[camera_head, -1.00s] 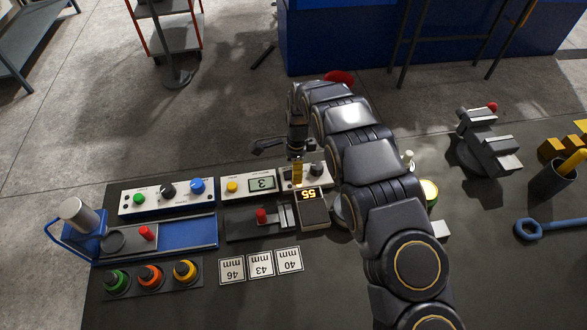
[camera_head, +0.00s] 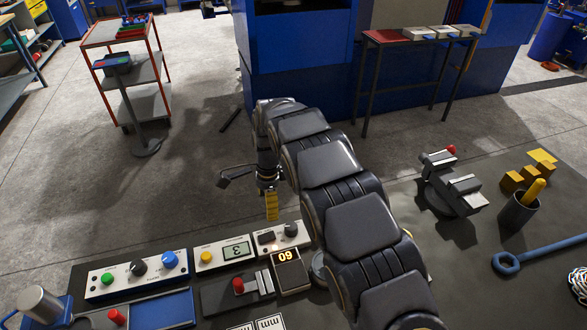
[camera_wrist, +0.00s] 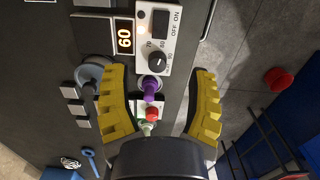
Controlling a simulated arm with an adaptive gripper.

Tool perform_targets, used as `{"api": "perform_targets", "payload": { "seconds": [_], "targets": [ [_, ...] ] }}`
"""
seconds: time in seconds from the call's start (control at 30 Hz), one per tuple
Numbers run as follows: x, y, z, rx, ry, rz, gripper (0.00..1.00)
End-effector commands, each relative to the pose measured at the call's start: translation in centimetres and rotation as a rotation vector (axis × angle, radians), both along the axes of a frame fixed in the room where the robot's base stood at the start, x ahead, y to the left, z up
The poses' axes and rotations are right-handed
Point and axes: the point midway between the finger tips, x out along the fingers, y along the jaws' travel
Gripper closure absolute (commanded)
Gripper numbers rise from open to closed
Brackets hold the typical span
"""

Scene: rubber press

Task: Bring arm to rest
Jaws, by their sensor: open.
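My gripper (camera_head: 271,205) hangs above the far edge of the dark bench (camera_head: 480,225), over the control boxes, with nothing seen between its fingers in the head view. In the wrist view my gripper (camera_wrist: 155,105) has its two yellow ribbed fingers spread wide apart. The lit display also shows in the head view (camera_head: 286,256). My arm spans the middle of the bench and hides part of it.
A box with a screen reading 3 (camera_head: 237,249) and one with green, black and blue knobs (camera_head: 137,273) stand left. Open floor lies beyond the bench.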

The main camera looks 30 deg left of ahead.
Motion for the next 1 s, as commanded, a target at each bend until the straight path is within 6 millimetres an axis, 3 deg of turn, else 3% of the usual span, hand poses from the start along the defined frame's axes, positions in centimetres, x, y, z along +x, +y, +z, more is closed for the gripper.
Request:
{"api": "perform_targets", "payload": {
  "seconds": [0.17,0.27,0.37,0.57,0.77,1.0],
  "targets": [
    [0.1,-0.2,0.1,-0.001,-0.001,0.001,0.43],
    [0.6,-1.6,1.3,-0.006,-0.008,0.012,0.43],
    [1.3,-5.1,3.5,-0.022,-0.016,0.041,0.43],
    [0.7,-15.1,9.4,-0.060,-0.018,0.151,0.43],
    [-3.6,-24.3,13.8,-0.070,0.011,0.277,0.43],
    [-12.0,-32.3,16.6,-0.041,0.049,0.460,0.43]
  ]
}}
